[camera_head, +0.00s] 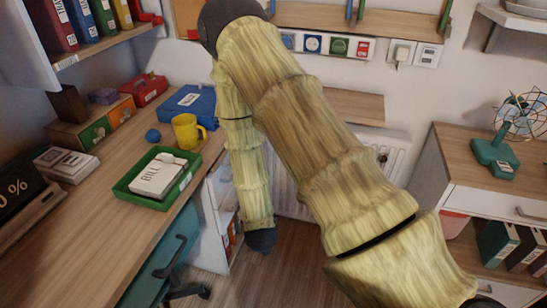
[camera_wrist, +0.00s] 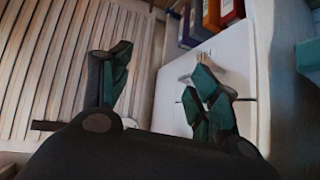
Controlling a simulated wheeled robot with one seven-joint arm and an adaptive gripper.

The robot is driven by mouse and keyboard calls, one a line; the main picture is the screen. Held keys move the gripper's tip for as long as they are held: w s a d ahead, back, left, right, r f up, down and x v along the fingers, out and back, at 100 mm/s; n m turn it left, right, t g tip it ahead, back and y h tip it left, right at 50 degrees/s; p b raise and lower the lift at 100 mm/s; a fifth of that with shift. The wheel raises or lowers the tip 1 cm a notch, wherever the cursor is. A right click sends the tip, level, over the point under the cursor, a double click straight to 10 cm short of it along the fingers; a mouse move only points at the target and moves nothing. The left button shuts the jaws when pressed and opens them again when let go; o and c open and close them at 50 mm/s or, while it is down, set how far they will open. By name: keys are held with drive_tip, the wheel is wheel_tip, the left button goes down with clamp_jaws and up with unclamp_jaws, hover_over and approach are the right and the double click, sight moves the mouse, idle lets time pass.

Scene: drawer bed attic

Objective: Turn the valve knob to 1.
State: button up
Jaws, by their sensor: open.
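My gripper (camera_wrist: 160,72) shows in the wrist view with its two dark green fingers spread apart and nothing held between them. In the head view my arm reaches down past the desk's right end, and its dark end is low in front of the wall. A white ribbed radiator (camera_wrist: 50,65) fills the left of the wrist view, behind my left finger. It also shows in the head view (camera_head: 285,185), partly behind my arm. I cannot make out the valve knob or its number in either view; my arm or gripper may hide it.
The wooden desk (camera_head: 80,230) stands at left, with a green tray (camera_head: 125,193) and a yellow mug (camera_head: 186,130). A white cabinet side (camera_wrist: 235,85) is close to my right finger. A cabinet with a fan (camera_head: 495,158) stands at right.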

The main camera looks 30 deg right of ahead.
drive_tip(key=w+d+r+m+t+h+b, duration=0.1)
drive_tip(key=w+d+r+m+h+b, duration=0.2)
drive_tip(key=w+d+b, duration=0.3)
drive_tip(key=w+d+r+m+t+h+b, duration=0.1)
drive_tip(key=w+d+r+m+h+b, duration=0.2)
drive_tip(key=w+d+b, duration=0.3)
drive_tip(key=w+d+r+m+h+b, duration=0.3)
drive_tip(key=w+d+r+m+b, duration=0.1)
drive_tip(key=w+b, duration=0.5)
drive_tip(key=shift+d+m+t+h+b, duration=0.3)
drive_tip(key=shift+d+m+t+b, duration=0.1)
drive_tip(key=shift+d+m+b, duration=0.6)
drive_tip(key=shift+w+d+r+n+b, duration=0.15)
drive_tip(key=shift+w+d+n+b, duration=0.15)
drive_tip(key=shift+w+d, duration=0.3)
drive_tip(key=c, duration=1)
